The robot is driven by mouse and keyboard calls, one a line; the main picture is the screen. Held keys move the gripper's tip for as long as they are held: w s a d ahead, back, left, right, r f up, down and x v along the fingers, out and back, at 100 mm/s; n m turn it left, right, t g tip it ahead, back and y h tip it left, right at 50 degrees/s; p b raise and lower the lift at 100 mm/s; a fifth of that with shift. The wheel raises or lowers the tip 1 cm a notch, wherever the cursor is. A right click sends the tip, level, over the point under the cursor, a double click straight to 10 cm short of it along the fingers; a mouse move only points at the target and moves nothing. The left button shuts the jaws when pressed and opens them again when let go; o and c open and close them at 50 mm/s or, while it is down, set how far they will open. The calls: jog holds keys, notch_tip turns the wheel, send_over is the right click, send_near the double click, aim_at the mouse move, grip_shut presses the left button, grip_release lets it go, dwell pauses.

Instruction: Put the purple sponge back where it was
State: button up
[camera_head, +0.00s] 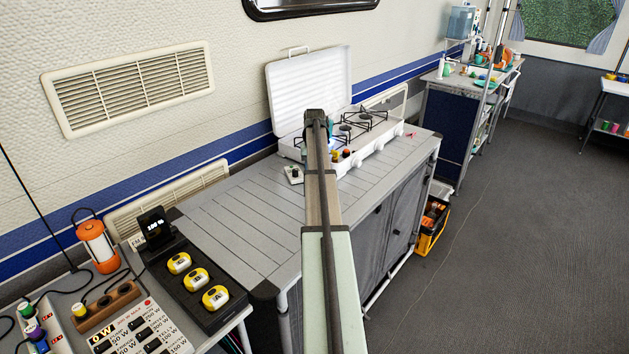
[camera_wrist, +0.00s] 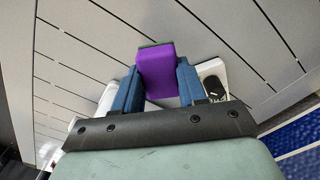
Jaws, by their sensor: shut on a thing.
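The purple sponge (camera_wrist: 157,72) shows in the wrist view as an upright block between the two blue fingers of my gripper (camera_wrist: 158,78). My gripper is shut on it, one finger pressed against each side. The grey slatted table top (camera_wrist: 85,60) lies beyond the sponge; I cannot tell whether the sponge touches it. In the head view my arm reaches over the table (camera_head: 235,215) toward the stove, and it hides the sponge and most of the gripper.
A white camping stove (camera_head: 375,145) with a raised lid (camera_head: 308,85) stands at the table's far end. A small white item with a dark face (camera_head: 294,174) lies near it, left of my arm. The slatted area in front is clear. Yellow-topped devices (camera_head: 215,298) sit at lower left.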

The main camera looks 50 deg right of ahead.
jog(key=shift+f, duration=1.9)
jog(key=shift+f, duration=0.15)
jog(key=o, duration=1.1)
notch_tip(320, 180, up, 12)
jog(key=shift+r, duration=0.15)
